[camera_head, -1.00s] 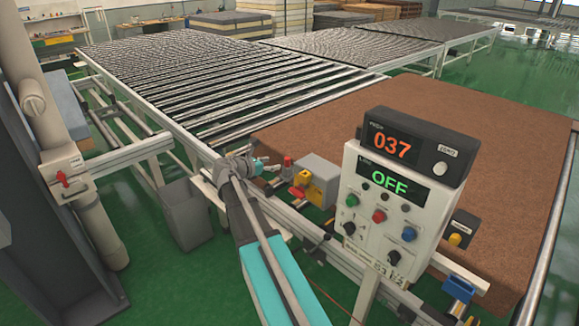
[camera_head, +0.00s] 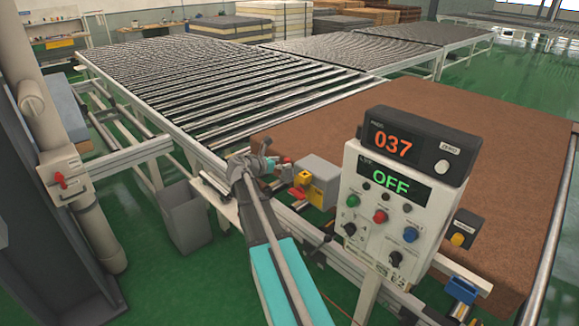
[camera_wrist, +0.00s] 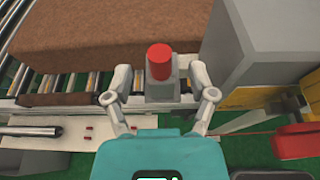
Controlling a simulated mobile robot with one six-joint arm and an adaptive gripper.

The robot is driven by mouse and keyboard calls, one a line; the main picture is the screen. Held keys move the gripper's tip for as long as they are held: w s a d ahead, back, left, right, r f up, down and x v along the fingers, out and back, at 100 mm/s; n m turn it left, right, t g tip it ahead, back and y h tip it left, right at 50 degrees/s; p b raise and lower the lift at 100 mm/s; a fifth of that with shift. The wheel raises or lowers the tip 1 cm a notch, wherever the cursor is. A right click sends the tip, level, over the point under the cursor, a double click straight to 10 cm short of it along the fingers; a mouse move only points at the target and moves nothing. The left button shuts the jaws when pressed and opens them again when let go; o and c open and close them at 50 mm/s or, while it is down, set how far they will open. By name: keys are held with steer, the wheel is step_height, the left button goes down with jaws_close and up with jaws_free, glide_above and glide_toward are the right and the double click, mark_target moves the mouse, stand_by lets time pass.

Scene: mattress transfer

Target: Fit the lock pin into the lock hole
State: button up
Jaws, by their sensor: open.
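The lock pin, with a red cylindrical top (camera_wrist: 160,62) on a grey block (camera_wrist: 161,90), stands in the middle of the wrist view. My gripper (camera_wrist: 160,76) is open, with one finger on each side of the pin and visible gaps between. In the head view my gripper (camera_head: 268,163) is at the front edge of the conveyor, beside the small red top (camera_head: 287,160). The lock hole cannot be made out; the pin's lower end is hidden.
A brown mattress (camera_head: 420,120) lies on the conveyor rollers (camera_head: 200,85). A control box (camera_head: 385,215) reading 037 and OFF stands to the right of my arm. A grey box (camera_wrist: 255,45) and a red part (camera_wrist: 295,141) are right of my gripper. A grey bin (camera_head: 187,215) is at left.

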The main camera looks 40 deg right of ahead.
mark_target(287, 161)
steer(key=shift+b+x, duration=0.35)
steer(key=shift+x, duration=1.2)
steer(key=shift+a, duration=0.1)
jaws_close()
